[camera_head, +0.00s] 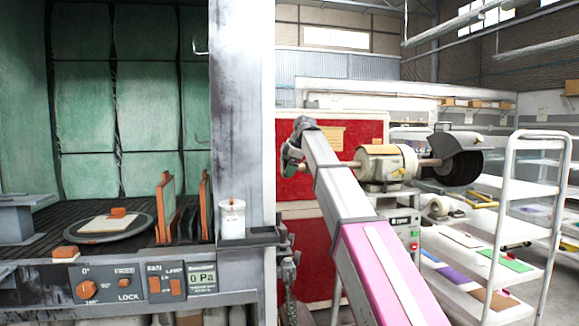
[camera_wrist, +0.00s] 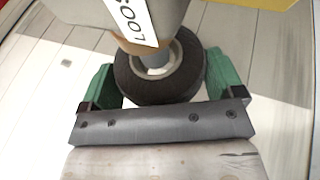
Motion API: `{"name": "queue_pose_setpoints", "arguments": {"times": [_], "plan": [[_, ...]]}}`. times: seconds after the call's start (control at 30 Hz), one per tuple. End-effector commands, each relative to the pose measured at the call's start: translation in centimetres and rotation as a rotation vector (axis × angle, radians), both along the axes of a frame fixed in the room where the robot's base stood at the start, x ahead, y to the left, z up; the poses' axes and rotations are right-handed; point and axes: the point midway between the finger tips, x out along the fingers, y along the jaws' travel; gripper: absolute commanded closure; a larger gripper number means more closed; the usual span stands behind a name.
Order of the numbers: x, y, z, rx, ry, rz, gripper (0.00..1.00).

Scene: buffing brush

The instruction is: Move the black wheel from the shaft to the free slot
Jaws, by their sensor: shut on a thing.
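The black wheel (camera_wrist: 130,84) is in the wrist view, between the two green fingers of my gripper (camera_wrist: 160,78). My gripper is shut on the wheel's sides. The wheel sits around the end of the shaft (camera_wrist: 156,66), against the motor body, which carries a white label (camera_wrist: 133,20). In the head view my gripper (camera_head: 292,158) is at the left end of the buffing machine (camera_head: 386,163). There the held wheel is mostly hidden by my gripper and wrist.
Another dark wheel (camera_head: 460,171) under a grey hood is at the machine's right end. A white shelf trolley (camera_head: 505,215) with coloured sheets stands at right. A grey post (camera_head: 241,110) and a cabinet with a turntable (camera_head: 101,238) are at left.

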Motion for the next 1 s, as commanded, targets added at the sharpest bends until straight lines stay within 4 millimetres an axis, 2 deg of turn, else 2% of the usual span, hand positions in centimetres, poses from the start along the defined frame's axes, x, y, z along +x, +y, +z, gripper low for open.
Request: {"name": "queue_pose_setpoints", "arguments": {"times": [0.5, 1.0], "plan": [[-0.3, 1.2, 0.0, 0.0, -0.001, 0.0, 0.38], [-0.4, 1.2, 0.4, 0.0, 0.0, 0.0, 0.38]]}}
